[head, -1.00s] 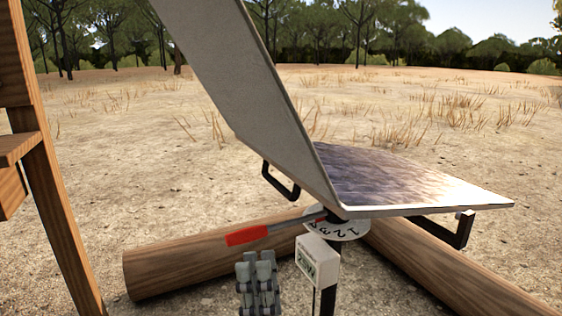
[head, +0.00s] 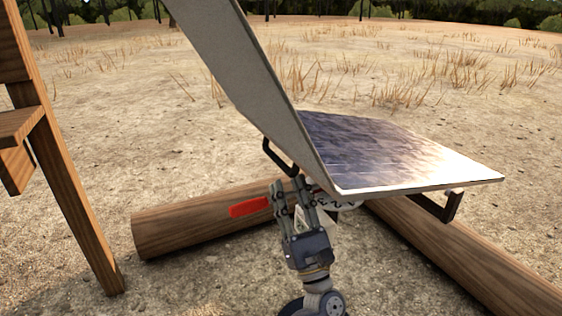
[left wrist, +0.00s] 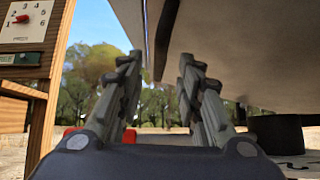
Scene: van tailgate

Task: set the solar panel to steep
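The solar panel (head: 400,155) has two leaves: one lies nearly flat with its dark cells up, the other (head: 245,75) rises steeply, its grey face towards me. A lever with a red grip (head: 248,207) points left from below the hinge. A white numbered dial (head: 345,205) under the hinge is partly hidden. My left gripper (head: 288,183) is upright beside the red grip, just right of it, below the panel. In the left wrist view its fingers (left wrist: 158,72) are apart with nothing between the tips; red shows beyond them. My right gripper is not in view.
A log (head: 185,222) lies left behind my gripper, another (head: 470,260) runs to the lower right. Black handles (head: 280,157) hang off the panel. A wooden post (head: 75,200) stands at the left; the left wrist view shows a numbered switch plate (left wrist: 25,20) on wood.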

